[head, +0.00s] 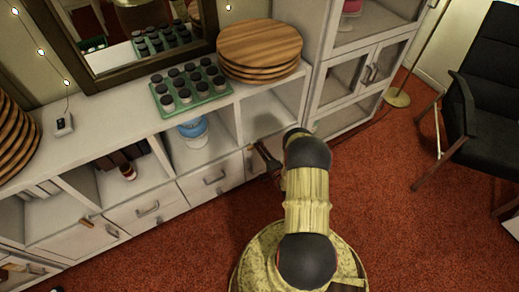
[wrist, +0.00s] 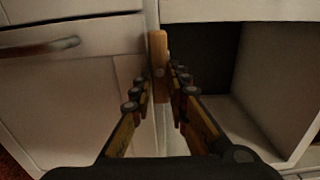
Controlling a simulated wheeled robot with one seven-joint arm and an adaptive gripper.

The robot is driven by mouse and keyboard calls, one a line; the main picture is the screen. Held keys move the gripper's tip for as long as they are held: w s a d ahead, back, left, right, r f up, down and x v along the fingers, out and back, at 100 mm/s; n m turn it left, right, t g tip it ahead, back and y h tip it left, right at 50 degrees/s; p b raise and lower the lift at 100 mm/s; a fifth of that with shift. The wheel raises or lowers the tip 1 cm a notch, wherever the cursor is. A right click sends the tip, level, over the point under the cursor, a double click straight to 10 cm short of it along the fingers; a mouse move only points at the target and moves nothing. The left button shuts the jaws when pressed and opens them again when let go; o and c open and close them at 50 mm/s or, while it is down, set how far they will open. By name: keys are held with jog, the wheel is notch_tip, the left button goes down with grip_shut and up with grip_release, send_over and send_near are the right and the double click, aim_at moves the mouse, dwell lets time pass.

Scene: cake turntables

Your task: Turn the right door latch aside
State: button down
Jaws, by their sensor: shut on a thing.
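The right door latch (wrist: 159,48) is a small wooden bar at the top of the wrist view. It stands upright on the white cabinet front, at the seam beside an open compartment. My gripper (wrist: 162,84) is shut on it, with one finger on each side. The latch's lower part is partly hidden between the fingers. In the head view my gripper (head: 264,160) reaches the right part of the low cabinet, and my arm hides much of that spot. Another wooden latch (head: 87,222) shows farther left on the cabinet.
Beside the latch are a drawer handle (wrist: 40,46) and an open compartment (wrist: 205,50) with a dark inside. On the cabinet top stand a green tray (head: 205,108) of jars and stacked wooden boards (head: 259,45). A black chair (head: 490,90) stands right. Red carpet is clear in front.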

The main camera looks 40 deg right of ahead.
jog(key=c, duration=1.8)
grip_release()
jog(key=shift+c, duration=0.2)
jog(key=shift+o, duration=0.6)
jog(key=shift+s, duration=0.1)
jog(key=v, duration=1.1)
jog(key=shift+s, duration=0.4)
jog(key=shift+a, duration=0.15)
